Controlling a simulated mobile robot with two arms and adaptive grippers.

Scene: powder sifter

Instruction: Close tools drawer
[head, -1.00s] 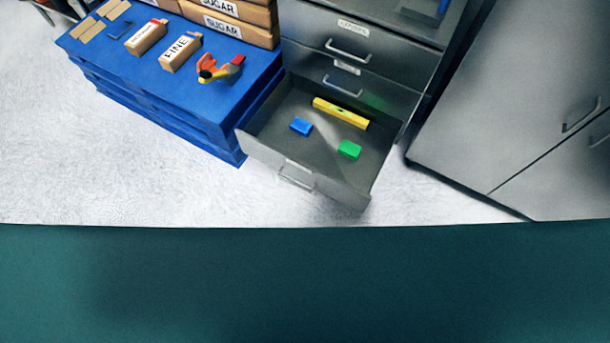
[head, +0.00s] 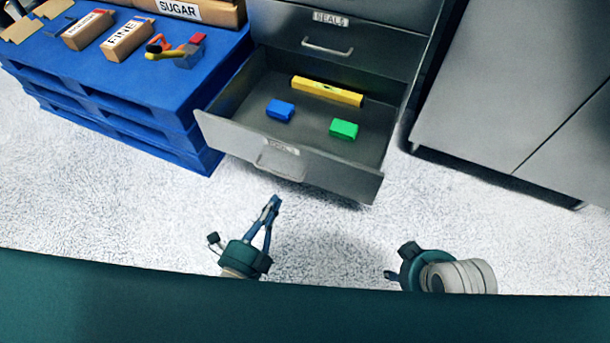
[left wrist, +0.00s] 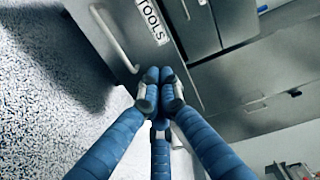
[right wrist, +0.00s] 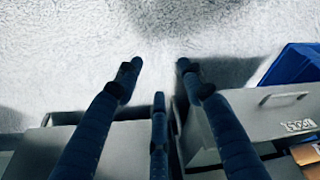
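The tools drawer (head: 330,170) is pulled well out of the grey cabinet in the head view. It holds a yellow level (head: 327,91), a blue block (head: 280,110) and a green block (head: 344,129). My left gripper (head: 271,205) is in front of the drawer front, below its handle (head: 281,160). In the left wrist view its fingers (left wrist: 160,80) meet at the tips, beside the TOOLS label (left wrist: 152,20), holding nothing visible. Contact with the front cannot be told. My right gripper is at the lower right; its fingers (right wrist: 158,70) are apart and empty in the right wrist view.
The closed SEALS drawer (head: 370,50) is above. A blue pallet stack (head: 150,80) with boxes and a tool stands left of the drawer. A grey cabinet (head: 500,90) stands at the right. Pale floor (head: 330,235) in front of the drawer is clear.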

